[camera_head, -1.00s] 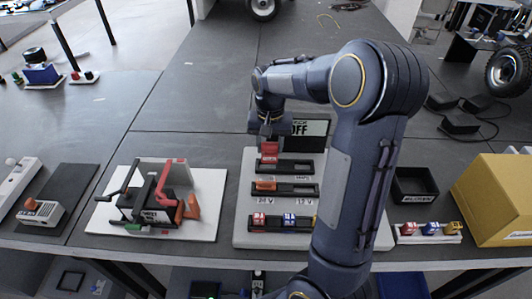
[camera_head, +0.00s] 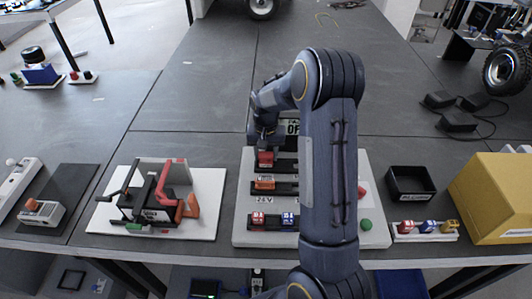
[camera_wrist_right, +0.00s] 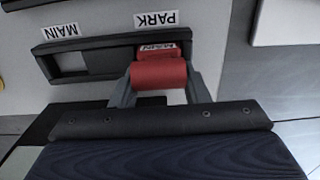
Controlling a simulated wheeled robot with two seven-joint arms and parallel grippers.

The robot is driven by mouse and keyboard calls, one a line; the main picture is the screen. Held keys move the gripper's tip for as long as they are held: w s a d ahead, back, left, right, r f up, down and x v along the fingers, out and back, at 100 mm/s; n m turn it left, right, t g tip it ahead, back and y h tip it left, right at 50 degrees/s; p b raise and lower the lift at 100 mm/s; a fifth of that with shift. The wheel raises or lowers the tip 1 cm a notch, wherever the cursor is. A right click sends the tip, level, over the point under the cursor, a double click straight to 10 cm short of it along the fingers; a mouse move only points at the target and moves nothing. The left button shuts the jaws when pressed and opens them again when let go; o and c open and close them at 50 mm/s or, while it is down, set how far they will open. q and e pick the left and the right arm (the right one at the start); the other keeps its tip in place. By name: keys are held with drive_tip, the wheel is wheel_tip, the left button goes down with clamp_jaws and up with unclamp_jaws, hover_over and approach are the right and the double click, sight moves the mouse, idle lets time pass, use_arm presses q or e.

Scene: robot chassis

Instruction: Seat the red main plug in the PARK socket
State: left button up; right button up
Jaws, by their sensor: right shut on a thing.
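The red main plug (camera_wrist_right: 158,74) is between the two fingers of my right gripper (camera_wrist_right: 160,92), which is shut on it. In the right wrist view the plug is at the PARK end of the black socket strip (camera_wrist_right: 108,53), under the upside-down PARK label (camera_wrist_right: 157,20). I cannot tell how deep it sits. The MAIN opening (camera_wrist_right: 70,64) beside it looks empty. In the head view the red plug (camera_head: 266,158) is at the left end of the rear strip, below my right gripper (camera_head: 264,143). My left gripper is not in view.
The white panel (camera_head: 243,205) also holds an orange plug (camera_head: 264,183) and a front strip with red and blue plugs. My right arm hides its right part and most of a display (camera_head: 290,128). A black tray (camera_head: 410,184) and yellow box (camera_head: 495,200) stand right.

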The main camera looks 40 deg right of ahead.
drive_tip(key=shift+f, duration=0.2)
drive_tip(key=o, duration=1)
wheel_tip(320, 180, up, 12)
drive_tip(key=s+a+r+n+t+y, duration=0.2)
drive_tip(key=s+a+r, duration=0.3)
drive_tip(key=s+a, duration=0.15)
drive_tip(key=s+a+n+t, duration=0.1)
drive_tip(key=s+a, duration=0.3)
drive_tip(key=s, duration=0.2)
drive_tip(key=s+a+n+t+y, duration=0.1)
drive_tip(key=s+a+n, duration=0.1)
drive_tip(key=s+a, duration=0.2)
drive_tip(key=s+a+f+n+t, duration=0.1)
drive_tip(key=s+a, duration=0.4)
drive_tip(key=s, duration=0.2)
drive_tip(key=shift+s+t+y, duration=0.3)
drive_tip(key=shift+y, duration=0.1)
